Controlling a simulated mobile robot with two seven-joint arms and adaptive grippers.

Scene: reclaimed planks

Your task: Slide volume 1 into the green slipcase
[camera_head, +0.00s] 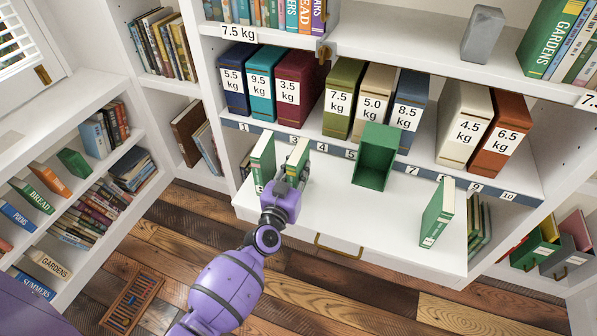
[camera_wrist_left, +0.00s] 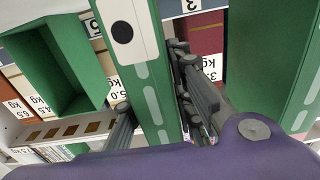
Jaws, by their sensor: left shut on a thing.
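My left gripper (camera_head: 297,180) is shut on a green book (camera_head: 298,153), which stands upright near the white desk's left side. In the left wrist view the fingers are on both sides of this green book (camera_wrist_left: 150,72), whose spine bears a black dot on a white patch. I cannot read its volume number. The green slipcase (camera_head: 375,160) stands empty and open to the front, right of the held book; it also shows in the left wrist view (camera_wrist_left: 60,70). A second green book (camera_head: 263,158) stands left of the gripper, and a third (camera_head: 438,212) stands at the desk's right. My right gripper is not in view.
A grey block (camera_head: 482,35) stands on the upper shelf.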

